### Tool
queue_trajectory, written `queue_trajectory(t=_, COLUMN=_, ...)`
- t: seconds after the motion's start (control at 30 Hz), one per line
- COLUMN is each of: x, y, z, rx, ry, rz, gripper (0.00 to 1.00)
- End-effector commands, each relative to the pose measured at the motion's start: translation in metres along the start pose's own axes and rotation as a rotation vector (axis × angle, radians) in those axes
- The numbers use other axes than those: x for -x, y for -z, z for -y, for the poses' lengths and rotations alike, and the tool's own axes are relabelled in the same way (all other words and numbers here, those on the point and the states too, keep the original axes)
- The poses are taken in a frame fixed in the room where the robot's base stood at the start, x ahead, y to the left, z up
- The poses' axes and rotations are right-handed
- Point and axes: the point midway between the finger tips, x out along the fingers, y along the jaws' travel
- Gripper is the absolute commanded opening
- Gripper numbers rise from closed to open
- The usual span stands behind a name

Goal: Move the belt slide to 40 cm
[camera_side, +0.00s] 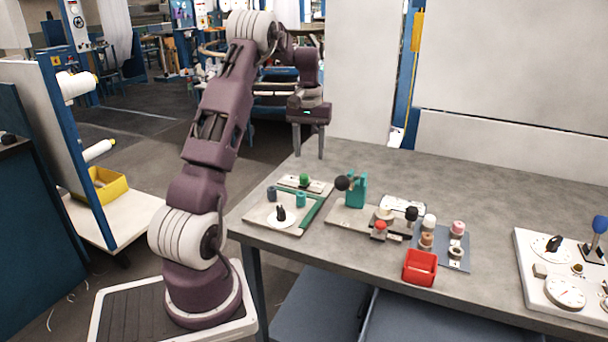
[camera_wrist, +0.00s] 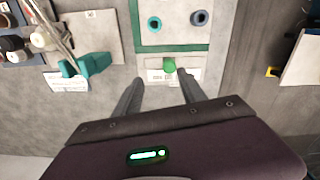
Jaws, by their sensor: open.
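A green knob (camera_side: 304,179) stands on a narrow pale plate at the back of the left-hand panel, and it looks like the belt slide. In the wrist view the green knob (camera_wrist: 169,65) sits just beyond my fingertips, on a plate with small markings too fine to read. My gripper (camera_side: 308,157) is open and empty, pointing down above and behind the knob. Its two fingers (camera_wrist: 161,88) also show apart in the wrist view, not touching anything.
The left panel also holds a black knob on a white dial (camera_side: 281,221) and two pegs. A teal fixture (camera_side: 357,191) stands right of it. A red bin (camera_side: 420,268) and a white gauge panel (camera_side: 560,275) are farther right. The back of the table (camera_side: 480,165) is clear.

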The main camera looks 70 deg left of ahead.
Motion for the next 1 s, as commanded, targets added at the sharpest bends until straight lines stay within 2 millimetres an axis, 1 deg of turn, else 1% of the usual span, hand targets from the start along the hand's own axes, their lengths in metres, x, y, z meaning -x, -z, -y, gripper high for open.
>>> queue_trajectory(t=0.03, x=-0.012, y=0.008, z=0.011, rx=0.023, ry=0.004, rz=0.013, gripper=0.48)
queue_trajectory(t=0.1, x=-0.021, y=0.012, z=0.018, rx=0.038, ry=0.007, rz=0.021, gripper=0.48)
queue_trajectory(t=0.17, x=-0.030, y=0.013, z=0.020, rx=0.041, ry=0.008, rz=0.024, gripper=0.48)
queue_trajectory(t=0.3, x=-0.057, y=0.011, z=0.019, rx=0.040, ry=0.008, rz=0.025, gripper=0.48)
queue_trajectory(t=0.43, x=-0.079, y=0.011, z=0.019, rx=0.038, ry=0.008, rz=0.023, gripper=0.48)
queue_trajectory(t=0.5, x=-0.086, y=0.011, z=0.019, rx=0.038, ry=0.008, rz=0.022, gripper=0.48)
queue_trajectory(t=0.57, x=-0.089, y=0.011, z=0.019, rx=0.038, ry=0.008, rz=0.022, gripper=0.48)
queue_trajectory(t=0.77, x=-0.090, y=0.011, z=0.018, rx=0.037, ry=0.008, rz=0.020, gripper=0.48)
queue_trajectory(t=0.8, x=-0.090, y=0.011, z=0.018, rx=0.037, ry=0.008, rz=0.020, gripper=0.46)
queue_trajectory(t=0.97, x=-0.090, y=0.011, z=0.018, rx=0.037, ry=0.008, rz=0.020, gripper=0.15)
queue_trajectory(t=1.0, x=-0.090, y=0.011, z=0.018, rx=0.037, ry=0.008, rz=0.020, gripper=0.07)
